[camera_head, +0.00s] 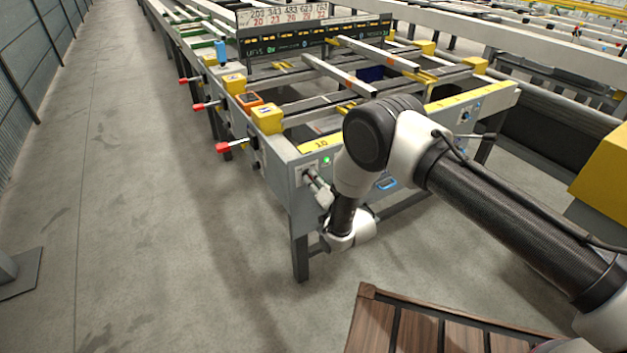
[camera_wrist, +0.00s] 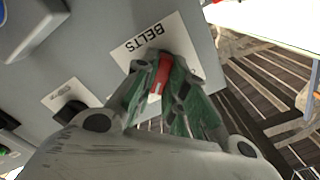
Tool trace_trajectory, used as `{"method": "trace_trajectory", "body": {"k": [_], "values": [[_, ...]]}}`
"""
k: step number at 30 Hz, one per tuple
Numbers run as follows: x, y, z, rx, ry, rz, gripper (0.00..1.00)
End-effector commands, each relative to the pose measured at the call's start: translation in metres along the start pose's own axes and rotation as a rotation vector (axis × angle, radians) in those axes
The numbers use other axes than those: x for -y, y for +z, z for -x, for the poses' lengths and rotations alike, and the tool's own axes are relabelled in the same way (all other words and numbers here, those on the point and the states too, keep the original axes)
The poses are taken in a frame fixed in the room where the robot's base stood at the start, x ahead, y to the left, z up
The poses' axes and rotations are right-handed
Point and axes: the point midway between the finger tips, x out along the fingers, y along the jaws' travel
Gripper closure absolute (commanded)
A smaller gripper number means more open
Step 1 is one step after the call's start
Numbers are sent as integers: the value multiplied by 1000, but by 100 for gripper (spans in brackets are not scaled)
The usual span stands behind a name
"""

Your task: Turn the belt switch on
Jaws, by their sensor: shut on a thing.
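The belt switch is a red knob (camera_wrist: 164,72) on a white plate marked BELTS (camera_wrist: 143,39), on the table's grey end panel. In the wrist view my gripper (camera_wrist: 160,90) is shut on the red knob, with one green-sided finger on each side of it. The fingers hide part of the knob and plate. In the head view my gripper (camera_head: 319,190) reaches the left part of the end panel (camera_head: 303,205), just below a lit green lamp (camera_head: 326,160). The knob itself is hidden there.
A black knob with its own label (camera_wrist: 70,110) sits beside the belt switch. The runout table (camera_head: 340,80) carries yellow blocks, and red-tipped levers (camera_head: 222,147) stick out on its left side. A brown slatted pallet (camera_head: 375,325) lies in front.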

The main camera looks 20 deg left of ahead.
Motion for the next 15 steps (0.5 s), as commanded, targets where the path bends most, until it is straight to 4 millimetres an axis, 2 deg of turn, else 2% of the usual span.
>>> {"method": "trace_trajectory", "body": {"k": [3,4,7,15], "values": [[0,0,0,-1,1,-1,100],[0,0,0,-1,1,-1,85],[0,0,0,-1,1,0,67],[0,0,0,0,1,0,65]]}}
